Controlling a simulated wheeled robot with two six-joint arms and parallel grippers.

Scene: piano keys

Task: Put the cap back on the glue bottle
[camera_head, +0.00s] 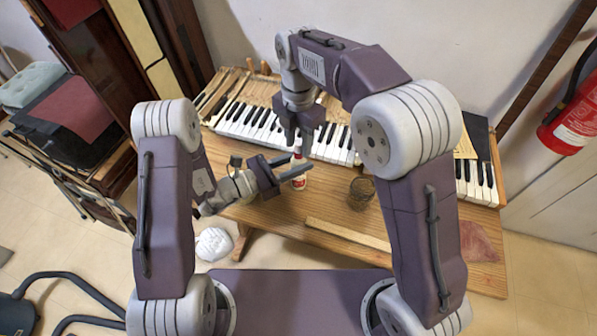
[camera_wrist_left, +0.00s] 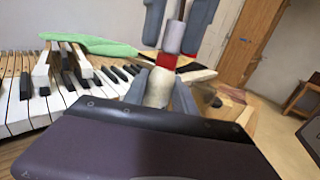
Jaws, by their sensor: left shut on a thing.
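The glue bottle (camera_head: 300,182) is small and white with a red mark, and stands roughly upright above the table. My left gripper (camera_head: 296,177) is shut on it, with one finger on each side. In the left wrist view the pale bottle (camera_wrist_left: 158,88) sits between the left fingers (camera_wrist_left: 160,92), with a red band (camera_wrist_left: 167,62) at its top. A pale grey cylinder (camera_wrist_left: 173,37), perhaps the cap, is directly above the band. My right gripper (camera_head: 298,143) points down over the bottle. Its fingertips (camera_wrist_left: 177,42) flank the cylinder, but whether they grip it is unclear.
A piano keyboard (camera_head: 250,122) lies along the back of the wooden table. A dark round jar (camera_head: 361,190) stands right of the bottle. A wooden strip (camera_head: 348,234) lies near the front edge, and a reddish cloth (camera_head: 478,242) lies at the right.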

